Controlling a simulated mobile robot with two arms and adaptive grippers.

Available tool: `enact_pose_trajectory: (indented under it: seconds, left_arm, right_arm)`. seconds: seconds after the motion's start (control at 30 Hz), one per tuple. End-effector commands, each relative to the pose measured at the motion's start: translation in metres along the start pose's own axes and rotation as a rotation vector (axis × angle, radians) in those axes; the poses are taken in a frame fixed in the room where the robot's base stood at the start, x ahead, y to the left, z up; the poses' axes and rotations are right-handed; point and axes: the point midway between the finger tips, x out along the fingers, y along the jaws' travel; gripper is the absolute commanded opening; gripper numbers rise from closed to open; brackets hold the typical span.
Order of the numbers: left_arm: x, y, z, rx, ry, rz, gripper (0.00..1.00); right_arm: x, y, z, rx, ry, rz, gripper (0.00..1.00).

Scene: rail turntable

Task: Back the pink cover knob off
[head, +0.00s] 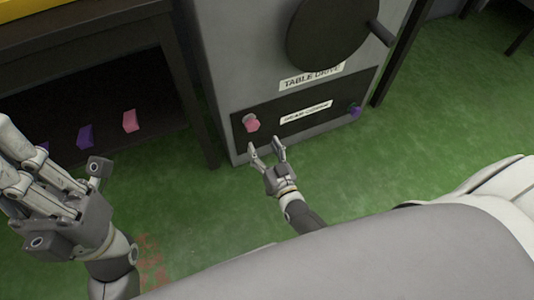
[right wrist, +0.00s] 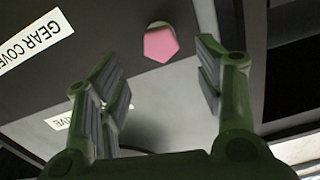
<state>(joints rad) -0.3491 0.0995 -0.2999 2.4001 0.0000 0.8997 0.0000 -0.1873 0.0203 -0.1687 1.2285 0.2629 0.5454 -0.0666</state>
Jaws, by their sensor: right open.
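The pink cover knob (head: 251,125) sits at the left end of the dark gear cover (head: 275,124), low on the grey cabinet. In the right wrist view the knob (right wrist: 161,44) shows as a pink five-sided face. My right gripper (head: 266,146) is open and empty just in front of and below the knob. In the right wrist view its fingers stand apart, one to each side below the knob, not visibly touching it. My left gripper (head: 60,185) is near the camera at the left, away from the cover; its fingertips are not clear.
A purple knob (head: 355,111) is at the cover's right end. A dark round wheel (head: 328,28) with a handle is above. A dark table or shelf (head: 185,85) stands left, with pink (head: 130,121) and purple (head: 85,136) pieces under it. Green floor (head: 410,140) is open at right.

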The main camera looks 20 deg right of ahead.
Motion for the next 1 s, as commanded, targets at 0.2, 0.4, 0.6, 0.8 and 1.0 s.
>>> enact_pose_trajectory:
  seconds: [0.2,0.4,0.6,0.8,1.0]
  left_arm:
    - [0.000,0.000,0.000,0.000,-0.001,0.000,0.00]
    - [0.000,0.000,0.000,0.000,-0.001,0.000,0.00]
    - [0.000,0.000,0.000,0.000,-0.001,0.000,0.00]
    - [0.000,0.000,0.000,0.000,-0.001,0.000,0.00]
    - [0.000,0.000,0.000,0.000,0.000,0.000,0.00]
  right_arm:
    - [-0.020,0.000,0.000,-0.001,-0.001,0.000,0.62]
    - [-0.023,0.000,0.000,0.000,0.001,-0.001,0.62]
    - [-0.022,0.000,0.000,0.000,0.000,-0.001,0.62]
    - [-0.022,0.000,0.000,0.000,0.000,-0.001,0.62]
    - [-0.014,-0.012,-0.038,-0.001,0.091,-0.028,0.62]
